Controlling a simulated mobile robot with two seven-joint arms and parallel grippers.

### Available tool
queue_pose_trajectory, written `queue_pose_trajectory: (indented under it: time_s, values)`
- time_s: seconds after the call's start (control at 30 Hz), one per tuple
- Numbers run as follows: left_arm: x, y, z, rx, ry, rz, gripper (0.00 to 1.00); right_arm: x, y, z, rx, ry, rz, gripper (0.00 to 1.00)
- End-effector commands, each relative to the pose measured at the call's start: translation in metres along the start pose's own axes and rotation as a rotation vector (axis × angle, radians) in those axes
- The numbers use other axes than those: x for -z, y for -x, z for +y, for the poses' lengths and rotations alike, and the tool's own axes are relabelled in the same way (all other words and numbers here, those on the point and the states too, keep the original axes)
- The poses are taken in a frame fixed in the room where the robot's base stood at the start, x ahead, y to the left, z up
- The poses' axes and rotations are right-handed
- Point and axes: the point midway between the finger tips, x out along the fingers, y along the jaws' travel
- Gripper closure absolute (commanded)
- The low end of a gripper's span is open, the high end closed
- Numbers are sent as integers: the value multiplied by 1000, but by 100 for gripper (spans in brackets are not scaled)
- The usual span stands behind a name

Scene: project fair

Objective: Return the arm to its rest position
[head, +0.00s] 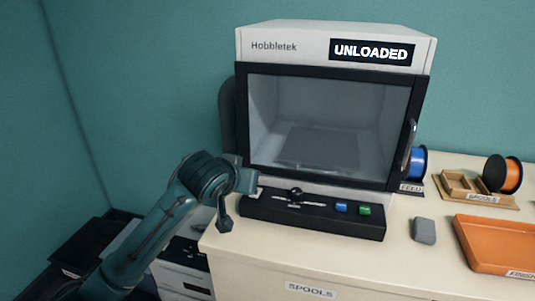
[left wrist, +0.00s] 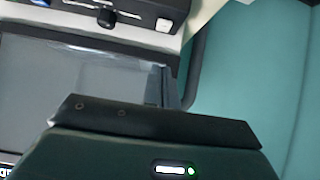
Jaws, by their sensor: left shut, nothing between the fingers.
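My left arm (head: 165,220) reaches in from the left in the head view. Its left gripper (head: 225,222) hangs at the left end of the printer's control panel (head: 315,215), shut and empty. I cannot tell whether it touches the panel. In the left wrist view, the dark gripper body with a small green light fills the bottom, and the control panel with its knob (left wrist: 106,17) shows upside down at the top. My right gripper is in neither view.
A white Hobbletek printer (head: 290,45) reading UNLOADED stands on the cream table (head: 260,255), its door closed. A grey block (head: 424,230), an orange tray (head: 495,245), a blue spool (head: 417,163) and an orange spool (head: 512,174) are on the right. Teal wall is at left.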

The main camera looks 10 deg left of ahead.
Motion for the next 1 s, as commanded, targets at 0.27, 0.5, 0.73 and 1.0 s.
queue_pose_trajectory:
  time_s: [0.27, 0.5, 0.73, 1.0]
  values:
    - [-78, 0, 11, -39, -32, -110, 100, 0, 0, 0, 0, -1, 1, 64]
    - [-209, 34, 13, -78, -73, -305, 100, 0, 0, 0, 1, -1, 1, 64]
    - [-299, 83, 0, -73, -100, -471, 100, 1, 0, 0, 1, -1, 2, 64]
    - [-365, 141, -17, -49, -128, -629, 100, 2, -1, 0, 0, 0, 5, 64]
